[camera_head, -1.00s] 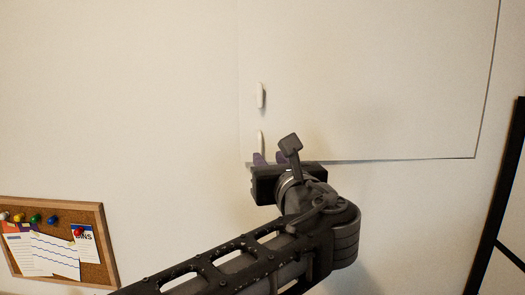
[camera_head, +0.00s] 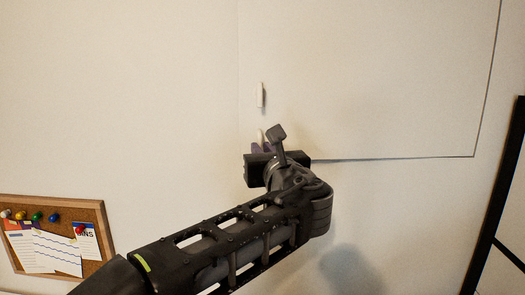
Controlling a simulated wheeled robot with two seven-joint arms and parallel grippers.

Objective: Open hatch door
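The white hatch door (camera_head: 380,80) is set in the wall at the upper right, and it looks shut, with a thin dark gap along its right and lower edges. A small white handle (camera_head: 260,95) stands out near its left edge. Below it a second small white piece (camera_head: 260,134) is partly hidden by my gripper. My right gripper is not in view.
A cork board (camera_head: 98,215) with pinned papers and coloured pins hangs on the wall at the lower left. A black frame (camera_head: 497,205) stands at the right edge.

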